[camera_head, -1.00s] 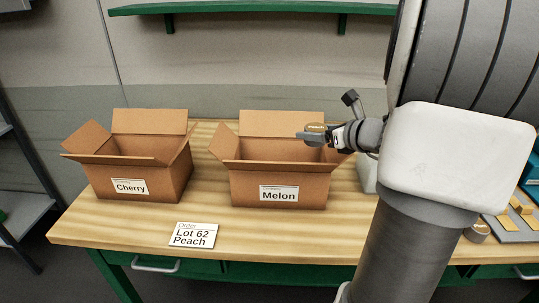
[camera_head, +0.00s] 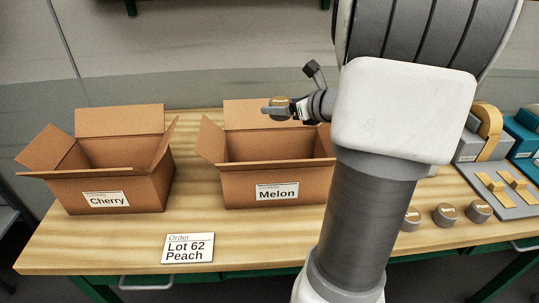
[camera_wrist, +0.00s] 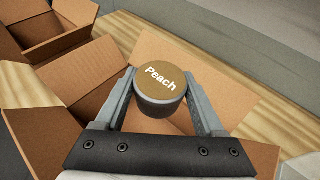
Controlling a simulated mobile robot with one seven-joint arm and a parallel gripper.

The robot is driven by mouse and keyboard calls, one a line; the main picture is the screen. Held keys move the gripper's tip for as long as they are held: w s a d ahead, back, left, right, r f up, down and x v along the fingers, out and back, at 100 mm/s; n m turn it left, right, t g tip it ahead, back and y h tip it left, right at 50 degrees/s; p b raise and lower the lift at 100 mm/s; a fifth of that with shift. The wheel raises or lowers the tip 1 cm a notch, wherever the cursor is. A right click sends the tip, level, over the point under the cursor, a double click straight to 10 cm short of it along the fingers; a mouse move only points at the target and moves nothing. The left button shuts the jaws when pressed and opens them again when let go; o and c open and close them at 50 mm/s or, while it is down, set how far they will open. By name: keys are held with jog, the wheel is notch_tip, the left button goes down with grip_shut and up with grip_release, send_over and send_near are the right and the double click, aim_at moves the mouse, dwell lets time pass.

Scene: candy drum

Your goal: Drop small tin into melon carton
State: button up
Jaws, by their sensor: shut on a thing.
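A small round tin (camera_wrist: 161,86) with a gold lid reading "Peach" and a dark side is held between the two fingers of my gripper (camera_wrist: 163,99) in the wrist view. In the head view the tin (camera_head: 281,103) and my gripper (camera_head: 278,109) are above the back part of the melon carton (camera_head: 262,188), apart from it. The carton is open, its flaps spread, with a "Melon" label on its front. The wrist view shows part of this carton (camera_wrist: 172,46) under the tin. My arm hides its right side in the head view.
An open "Cherry" carton (camera_head: 100,196) stands to the left. An order card (camera_head: 188,248) reads "Lot 62 Peach". Several tins (camera_head: 445,214), a grey tray (camera_head: 500,192) and machines (camera_head: 475,142) are at the right. Bare wood (camera_head: 110,247) lies in front of the cartons.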

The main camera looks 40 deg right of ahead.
notch_tip(320, 180, down, 6)
jog(key=b, duration=0.4)
jog(key=shift+r, duration=0.15)
jog(key=o, duration=1.4)
jog(key=p+v, duration=0.2)
jog(key=v, duration=1.5)
jog(key=shift+s+r, duration=0.15)
jog(key=shift+s, duration=0.1)
